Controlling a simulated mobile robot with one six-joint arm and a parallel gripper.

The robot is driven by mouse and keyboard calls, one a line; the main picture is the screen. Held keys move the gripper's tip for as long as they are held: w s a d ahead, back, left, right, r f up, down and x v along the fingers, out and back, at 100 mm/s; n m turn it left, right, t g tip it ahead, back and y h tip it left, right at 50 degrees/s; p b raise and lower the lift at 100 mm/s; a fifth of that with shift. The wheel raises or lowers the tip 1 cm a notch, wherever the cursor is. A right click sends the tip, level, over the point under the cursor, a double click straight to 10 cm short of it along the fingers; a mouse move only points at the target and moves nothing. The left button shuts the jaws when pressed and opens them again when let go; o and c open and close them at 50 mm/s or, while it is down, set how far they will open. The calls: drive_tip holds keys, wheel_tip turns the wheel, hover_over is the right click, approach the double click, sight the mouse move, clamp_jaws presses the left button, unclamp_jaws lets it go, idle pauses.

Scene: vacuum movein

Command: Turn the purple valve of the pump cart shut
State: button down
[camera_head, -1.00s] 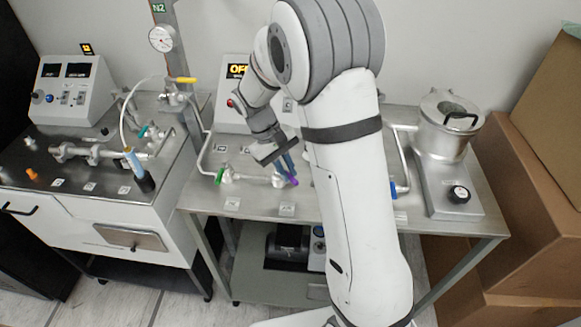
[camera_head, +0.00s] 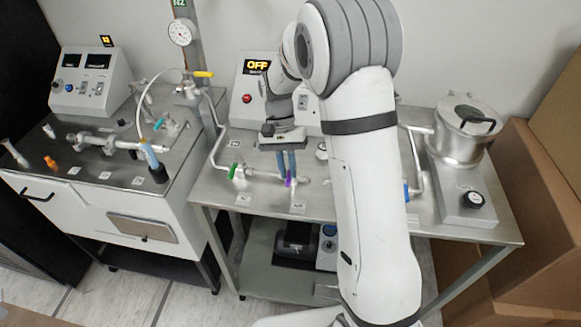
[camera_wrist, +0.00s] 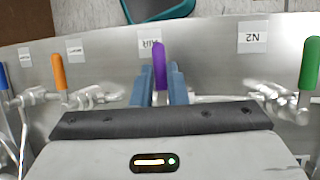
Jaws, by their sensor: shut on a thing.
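The purple valve handle (camera_head: 289,180) is on the metal pipe along the front of the pump cart (camera_head: 330,205). In the wrist view the purple handle (camera_wrist: 159,66) stands between the two blue fingers of my gripper (camera_wrist: 160,84), pointing toward the cart's front edge. My gripper (camera_head: 287,165) reaches down from above in the head view and is shut on the purple handle. The fingers hide part of the valve body. A green handle (camera_head: 234,170) sits to the left on the same pipe.
In the wrist view, orange (camera_wrist: 59,72) and green (camera_wrist: 309,62) handles flank the purple one, well apart from it. A blue handle (camera_head: 406,192) and a metal pot (camera_head: 463,135) are on the right. A display (camera_head: 257,65) reads OFF.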

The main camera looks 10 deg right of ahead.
idle(0.6)
drive_tip(key=c, duration=1.4)
unclamp_jaws()
drive_tip(key=shift+c, duration=0.2)
drive_tip(key=v, duration=0.7)
drive_tip(key=shift+w+r+b, duration=0.15)
drive_tip(key=shift+r+b, duration=0.2)
drive_tip(key=shift+b, duration=0.1)
